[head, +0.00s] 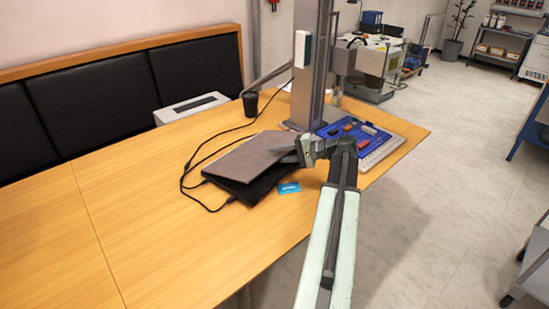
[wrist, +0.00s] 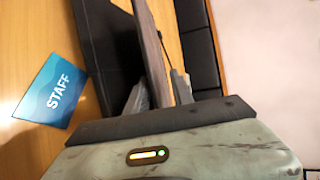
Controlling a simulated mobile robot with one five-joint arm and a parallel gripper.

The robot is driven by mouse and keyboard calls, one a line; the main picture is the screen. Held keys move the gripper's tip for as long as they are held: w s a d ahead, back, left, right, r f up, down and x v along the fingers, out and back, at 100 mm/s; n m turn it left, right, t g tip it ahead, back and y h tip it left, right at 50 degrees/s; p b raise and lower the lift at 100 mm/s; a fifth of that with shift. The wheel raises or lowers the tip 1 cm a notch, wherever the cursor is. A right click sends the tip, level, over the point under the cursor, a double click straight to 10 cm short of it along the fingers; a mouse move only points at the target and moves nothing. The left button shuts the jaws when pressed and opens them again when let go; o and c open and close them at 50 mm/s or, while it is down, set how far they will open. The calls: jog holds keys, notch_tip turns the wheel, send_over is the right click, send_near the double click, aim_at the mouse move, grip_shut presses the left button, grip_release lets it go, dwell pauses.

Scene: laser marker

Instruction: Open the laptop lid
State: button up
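The laptop (head: 256,158) lies on the wooden table, with a grey-brown lid over a dark base (head: 262,190). The lid stands slightly raised off the base at the near side. My gripper (head: 290,152) is at the lid's right edge. In the wrist view the lid (wrist: 152,45) runs edge-on between the two fingers of my gripper (wrist: 160,92), which are close against its two faces. The dark base (wrist: 105,50) lies to the left of the lid there. The fingertips are partly hidden by the lid.
A blue STAFF card (head: 289,188) lies by the laptop; it also shows in the wrist view (wrist: 52,90). Black cables (head: 190,175) loop left of the laptop. The left table is clear.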

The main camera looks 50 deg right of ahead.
jog(key=shift+w+a+f, duration=0.1)
jog(key=shift+w+a, duration=0.15)
jog(key=shift+w, duration=0.15)
grip_shut()
dwell(1.2)
